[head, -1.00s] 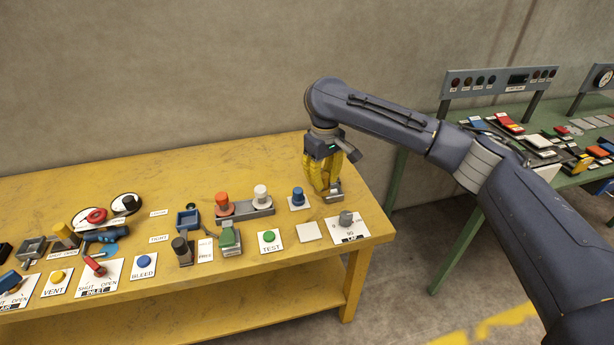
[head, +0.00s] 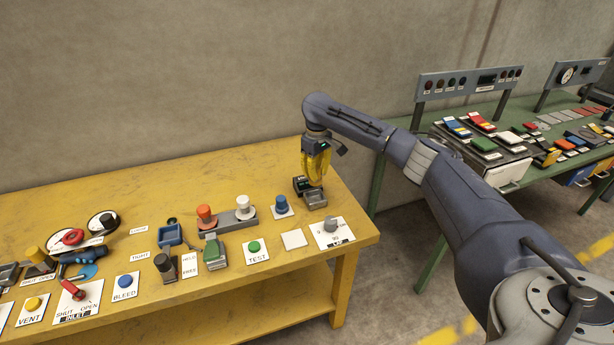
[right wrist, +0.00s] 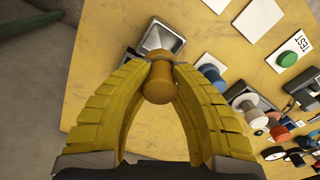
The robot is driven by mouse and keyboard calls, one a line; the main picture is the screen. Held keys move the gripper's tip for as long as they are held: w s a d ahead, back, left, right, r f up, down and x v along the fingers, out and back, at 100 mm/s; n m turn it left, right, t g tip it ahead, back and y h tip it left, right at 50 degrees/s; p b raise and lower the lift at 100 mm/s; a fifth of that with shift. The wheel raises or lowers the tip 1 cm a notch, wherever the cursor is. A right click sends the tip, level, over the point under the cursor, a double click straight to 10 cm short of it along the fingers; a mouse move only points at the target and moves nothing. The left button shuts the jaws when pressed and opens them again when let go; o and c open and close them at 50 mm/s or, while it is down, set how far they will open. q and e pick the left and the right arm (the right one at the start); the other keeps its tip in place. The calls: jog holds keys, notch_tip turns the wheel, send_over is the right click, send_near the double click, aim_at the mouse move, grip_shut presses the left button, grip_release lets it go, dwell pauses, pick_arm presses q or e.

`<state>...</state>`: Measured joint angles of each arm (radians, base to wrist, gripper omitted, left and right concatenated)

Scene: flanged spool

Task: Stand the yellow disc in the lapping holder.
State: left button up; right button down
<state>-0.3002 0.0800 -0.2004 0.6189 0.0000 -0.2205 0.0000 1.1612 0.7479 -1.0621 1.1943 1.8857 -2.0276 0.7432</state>
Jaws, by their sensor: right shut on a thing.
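My right gripper (head: 315,184) points down above the far right part of the yellow bench. In the right wrist view its yellow fingers are shut on a yellow-orange, spool-shaped piece (right wrist: 160,82), which I take for the yellow disc. It has a rounded near end, a narrower neck and a wider far flange between the fingertips. A grey open-topped tray-like holder (head: 314,199) sits on the bench just below the fingertips; it also shows behind the piece in the right wrist view (right wrist: 166,34). I cannot tell whether piece and holder touch. My left gripper is out of view.
A blue knob (head: 281,205) stands left of the holder, with a white knob (head: 242,203) and an orange knob (head: 205,214) further left. A grey knob on a plate (head: 331,226) and a blank white plate (head: 293,239) lie in front. The bench's right edge is close.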

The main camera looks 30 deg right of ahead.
aim_at(316, 169)
jog(key=shift+f, duration=4.05)
jog(key=shift+f, duration=0.1)
jog(key=c, duration=1.2)
grip_release()
jog(key=shift+s, duration=0.1)
jog(key=shift+o, duration=0.2)
notch_tip(316, 169, up, 12)
